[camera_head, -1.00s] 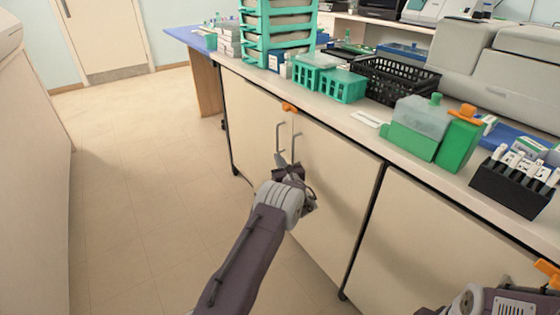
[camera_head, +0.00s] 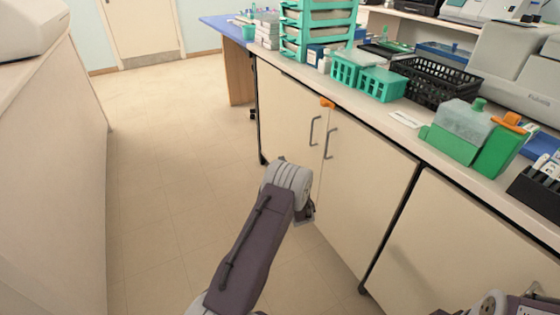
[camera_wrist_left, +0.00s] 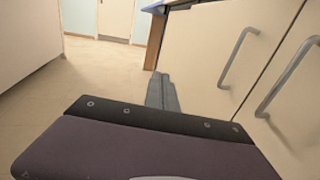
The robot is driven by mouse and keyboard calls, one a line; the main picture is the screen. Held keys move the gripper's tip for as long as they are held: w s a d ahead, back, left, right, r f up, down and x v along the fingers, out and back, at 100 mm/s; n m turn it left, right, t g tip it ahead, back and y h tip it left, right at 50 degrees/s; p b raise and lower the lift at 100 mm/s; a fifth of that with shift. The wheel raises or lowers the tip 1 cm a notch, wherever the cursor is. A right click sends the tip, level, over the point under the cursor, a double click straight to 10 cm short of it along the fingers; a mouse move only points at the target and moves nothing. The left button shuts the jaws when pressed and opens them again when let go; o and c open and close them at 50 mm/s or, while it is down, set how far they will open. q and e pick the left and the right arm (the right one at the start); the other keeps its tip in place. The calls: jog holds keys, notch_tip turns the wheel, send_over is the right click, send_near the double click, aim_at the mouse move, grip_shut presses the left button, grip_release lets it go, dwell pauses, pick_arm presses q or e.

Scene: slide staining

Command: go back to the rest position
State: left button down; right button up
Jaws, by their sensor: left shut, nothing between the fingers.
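My left arm reaches in from the bottom of the head view, in front of the cabinet under the counter. Its gripper (camera_head: 305,212) is mostly hidden behind the grey wrist, with only a dark part showing low by the cabinet doors. In the left wrist view, the two grey fingers of the left gripper (camera_wrist_left: 162,92) lie together, shut and empty. They point over the floor, beside the cabinet doors. Part of my right arm shows at the bottom right of the head view; its gripper is outside the picture.
The cabinet doors (camera_head: 285,110) have two metal handles (camera_head: 328,143) close to my left arm. On the counter stand a green rack tower (camera_head: 318,30), green baskets (camera_head: 380,84), a black basket (camera_head: 436,82) and green containers (camera_head: 498,150). Open floor (camera_head: 170,170) lies to the left.

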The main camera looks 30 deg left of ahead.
pick_arm(q)
jog(key=shift+s+a+f, duration=0.1)
jog(key=shift+s+a, duration=0.05)
jog(key=shift+s, duration=0.2)
